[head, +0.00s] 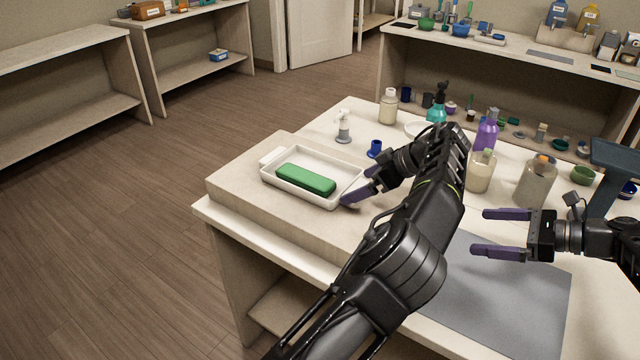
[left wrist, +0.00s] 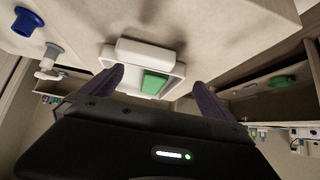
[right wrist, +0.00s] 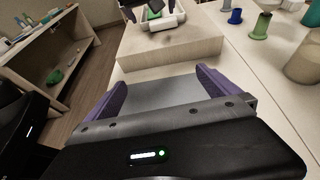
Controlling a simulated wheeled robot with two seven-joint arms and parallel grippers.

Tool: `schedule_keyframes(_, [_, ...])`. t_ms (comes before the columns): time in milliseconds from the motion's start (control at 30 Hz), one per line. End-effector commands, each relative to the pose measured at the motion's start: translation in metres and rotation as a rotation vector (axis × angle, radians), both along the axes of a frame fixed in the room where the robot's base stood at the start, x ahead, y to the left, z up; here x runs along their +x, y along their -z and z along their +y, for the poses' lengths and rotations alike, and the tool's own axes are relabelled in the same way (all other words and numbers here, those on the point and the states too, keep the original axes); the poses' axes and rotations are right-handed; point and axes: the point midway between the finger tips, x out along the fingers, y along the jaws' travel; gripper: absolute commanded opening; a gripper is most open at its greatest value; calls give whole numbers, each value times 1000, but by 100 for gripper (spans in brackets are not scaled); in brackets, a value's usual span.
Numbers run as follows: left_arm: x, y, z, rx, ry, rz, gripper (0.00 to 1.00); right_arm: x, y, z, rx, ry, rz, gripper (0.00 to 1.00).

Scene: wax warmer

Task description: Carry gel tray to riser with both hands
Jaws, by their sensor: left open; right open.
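The white gel tray (head: 268,178) sits on the beige riser (head: 235,187) at the table's left end. A green gel block (head: 305,179) lies in it. My left gripper (head: 357,188) is open at the tray's right end; its fingers cover part of that end. In the left wrist view the tray (left wrist: 140,48) lies ahead, between the open fingers; I cannot tell if they touch it. My right gripper (head: 481,231) is open and empty over the grey mat (head: 520,290), well apart from the tray. In the right wrist view the riser (right wrist: 170,50) is ahead.
A blue cup (head: 375,149) and a white pump bottle (head: 343,128) stand behind the riser. Several bottles, including a purple one (head: 487,132) and a cream one (head: 480,171), stand behind my left arm. The grey mat has no objects on its visible part.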

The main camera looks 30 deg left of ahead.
Motion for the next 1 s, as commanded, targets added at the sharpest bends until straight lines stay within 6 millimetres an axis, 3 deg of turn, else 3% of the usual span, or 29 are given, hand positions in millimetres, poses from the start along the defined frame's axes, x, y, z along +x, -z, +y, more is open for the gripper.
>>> schedule_keyframes(433, [0, 0, 0, 0, 0, 0, 100, 0, -2, -5, 0, 1, 0, 100])
schedule_keyframes(767, [0, 0, 0, 0, 0, 0, 100, 1, -20, -50, 1, 2, 0, 100])
schedule_keyframes(1000, [0, 0, 0, 0, 0, 0, 100, 0, -27, -66, 2, 1, 2, 100])
